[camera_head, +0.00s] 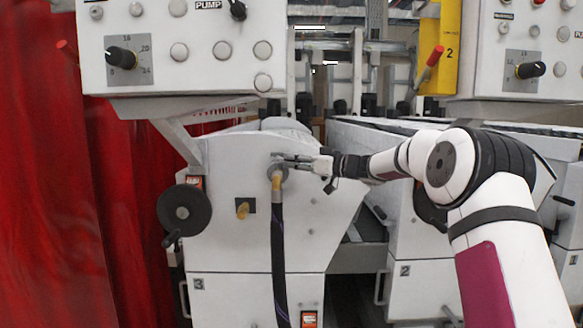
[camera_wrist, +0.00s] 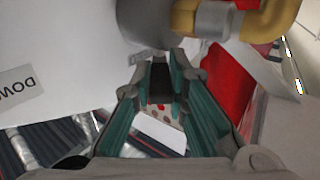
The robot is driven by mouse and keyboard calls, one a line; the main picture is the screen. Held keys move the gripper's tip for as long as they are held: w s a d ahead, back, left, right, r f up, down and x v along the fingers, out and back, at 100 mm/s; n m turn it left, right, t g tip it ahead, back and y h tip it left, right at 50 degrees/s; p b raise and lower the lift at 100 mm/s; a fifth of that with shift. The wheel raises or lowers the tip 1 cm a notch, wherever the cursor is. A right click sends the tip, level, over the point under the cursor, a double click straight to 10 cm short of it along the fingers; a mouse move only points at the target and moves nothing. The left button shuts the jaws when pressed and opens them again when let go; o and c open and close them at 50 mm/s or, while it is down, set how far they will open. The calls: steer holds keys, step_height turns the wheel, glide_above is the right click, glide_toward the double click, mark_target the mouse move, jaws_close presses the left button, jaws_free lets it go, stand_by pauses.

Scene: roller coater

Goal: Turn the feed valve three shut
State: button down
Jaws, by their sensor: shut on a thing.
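Unit three, a white machine side marked 3 (camera_head: 228,228), stands at centre-left in the head view. Its feed valve (camera_head: 277,172) is a grey round fitting with a brass elbow and a dark hose hanging below. In the wrist view, the grey fitting (camera_wrist: 215,20) and brass elbow (camera_wrist: 262,18) are at the top. My gripper (camera_head: 292,158) reaches in from the right at the valve's top. In the wrist view, my gripper (camera_wrist: 160,72) has its teal-padded fingers closed on a small dark part, the valve handle (camera_wrist: 160,84). The handle's exact angle is hard to tell.
A black handwheel (camera_head: 184,210) and a small brass knob (camera_head: 243,208) are left of the hose (camera_head: 279,255). A control box (camera_head: 180,50) overhangs above. Unit two (camera_head: 425,285) is to the right. A red curtain (camera_head: 50,190) fills the left side.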

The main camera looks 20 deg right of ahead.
steer(key=shift+w+d+n+g+y+b, duration=0.25)
steer(key=shift+n+g+y+b, duration=0.25)
steer(key=shift+y+b, duration=0.1)
steer(key=c, duration=1.6)
jaws_free()
steer(key=shift+o, duration=0.2)
steer(key=v, duration=1.2)
